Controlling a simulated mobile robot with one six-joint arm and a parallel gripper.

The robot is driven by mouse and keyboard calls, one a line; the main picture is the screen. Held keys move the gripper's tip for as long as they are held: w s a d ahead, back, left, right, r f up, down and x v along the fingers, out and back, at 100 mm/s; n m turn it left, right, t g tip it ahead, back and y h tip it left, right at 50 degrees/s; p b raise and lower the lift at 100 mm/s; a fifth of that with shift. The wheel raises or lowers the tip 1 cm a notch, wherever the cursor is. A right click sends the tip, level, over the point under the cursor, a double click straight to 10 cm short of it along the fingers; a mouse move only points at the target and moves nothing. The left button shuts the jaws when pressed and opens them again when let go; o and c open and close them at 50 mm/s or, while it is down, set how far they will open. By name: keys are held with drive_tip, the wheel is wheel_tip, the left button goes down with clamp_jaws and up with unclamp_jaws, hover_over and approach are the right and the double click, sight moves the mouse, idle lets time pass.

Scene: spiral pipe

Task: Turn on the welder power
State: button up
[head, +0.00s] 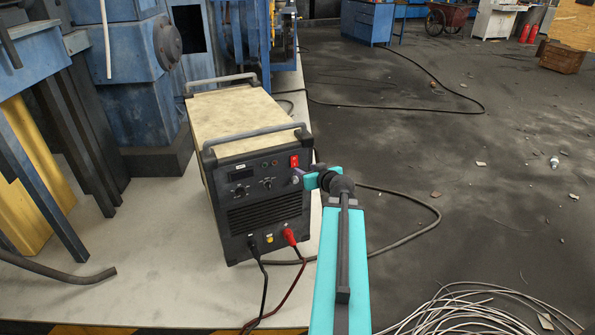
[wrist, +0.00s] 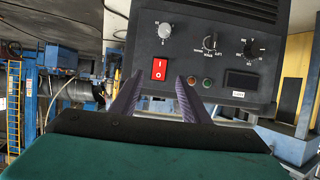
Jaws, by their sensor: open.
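The welder (head: 247,113) is a box with a pale top, dark front panel and two grey handles. It stands upright on a light platform. Its red power switch (head: 294,161) is at the upper right of the panel. In the wrist view the panel appears turned over, and the switch (wrist: 159,69) shows its I and O marks. My gripper (head: 302,176) is at the panel's right side, just below the switch. In the wrist view my gripper (wrist: 160,82) is open and empty, its two fingers on either side of the switch. Whether the fingertips touch the panel cannot be told.
Black and red cables (head: 290,238) plug into the panel's lower part. Knobs (wrist: 165,31) and a small display (wrist: 242,79) are close to the switch. Blue machinery (head: 125,70) stands at the left. Coiled wire (head: 460,310) lies on the floor; the floor at the right is mostly open.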

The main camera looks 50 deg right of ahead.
sight(295, 164)
drive_tip(key=shift+p+x, duration=0.7)
drive_tip(key=shift+x, duration=3.7)
drive_tip(key=c, duration=1.1)
drive_tip(key=shift+o, duration=0.2)
drive_tip(key=shift+f+b, duration=0.15)
drive_tip(key=shift+b, duration=0.9)
drive_tip(key=t+b, duration=0.1)
drive_tip(key=b, duration=0.6)
drive_tip(key=shift+w+d+h, duration=0.1)
drive_tip(key=shift+d+h, duration=0.05)
drive_tip(key=shift+h, duration=0.15)
drive_tip(key=b, duration=0.5)
drive_tip(key=t+b, duration=0.1)
drive_tip(key=b, duration=0.4)
drive_tip(key=shift+f+t, duration=0.2)
drive_tip(key=shift+t, duration=0.1)
drive_tip(key=shift+h+b, duration=0.3)
drive_tip(key=shift+b, duration=0.45)
